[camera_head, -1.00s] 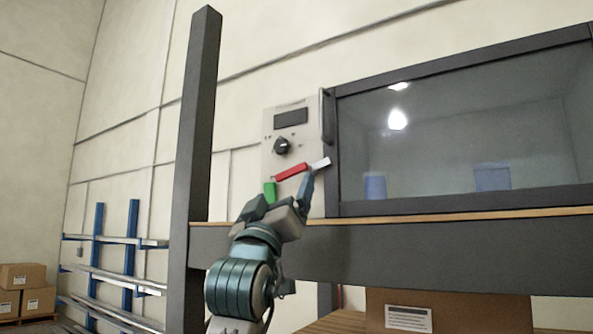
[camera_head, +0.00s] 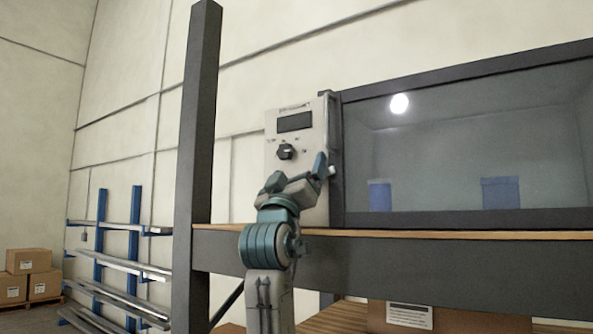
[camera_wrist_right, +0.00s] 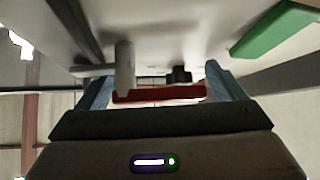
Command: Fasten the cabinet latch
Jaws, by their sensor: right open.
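The cabinet (camera_head: 440,219) has a dark frame and a glass door. Left of the door is a pale control panel (camera_head: 320,113) with a dark display and a black knob (camera_head: 286,152). My right gripper (camera_head: 297,174) is in front of the lower panel, open. In the wrist view, the red latch bar (camera_wrist_right: 160,94) lies between the spread fingers of this gripper (camera_wrist_right: 157,85), not visibly clamped. A pale round post (camera_wrist_right: 124,70) stands beside the bar. A green piece (camera_wrist_right: 275,33) is off to the upper right. The head view hides the red bar and green piece behind the gripper. My left gripper is out of view.
A dark upright post (camera_head: 197,130) stands left of the panel. A wooden-edged shelf (camera_head: 400,233) runs under the cabinet. Blue containers (camera_head: 500,192) show behind the glass. A rack (camera_head: 120,245) and cardboard boxes (camera_head: 30,275) stand far left.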

